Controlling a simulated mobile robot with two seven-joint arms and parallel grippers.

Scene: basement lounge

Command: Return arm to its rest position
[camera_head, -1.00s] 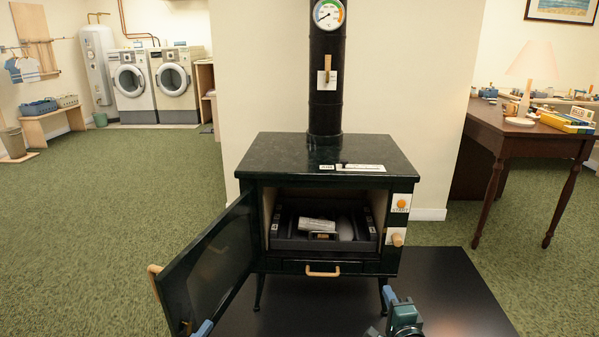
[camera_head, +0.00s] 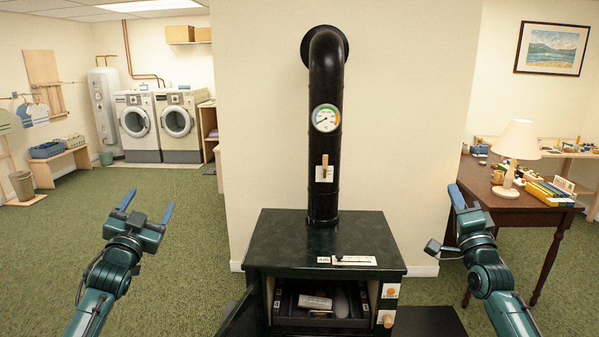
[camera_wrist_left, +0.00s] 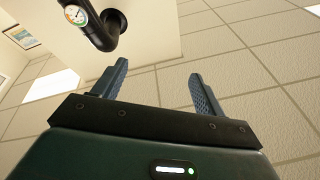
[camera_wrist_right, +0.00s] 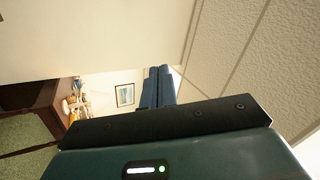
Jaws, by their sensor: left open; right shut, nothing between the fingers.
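My left gripper (camera_head: 146,208) is raised at the left of the head view, fingers pointing up, open and empty. In the left wrist view its two fingers (camera_wrist_left: 155,85) stand well apart, with the ceiling and stovepipe beyond. My right gripper (camera_head: 456,196) is raised at the right of the head view, in front of the table. In the right wrist view its fingers (camera_wrist_right: 158,86) are together with nothing between them. Both arms are up on either side of the dark green stove (camera_head: 325,238), apart from it.
The stove's door (camera_head: 238,315) hangs open at the left. Its firebox holds a dark tray (camera_head: 290,303) with a light block in it. A wooden table (camera_head: 510,207) with a lamp (camera_head: 516,146) stands at the right. The carpet (camera_head: 170,235) at the left is clear.

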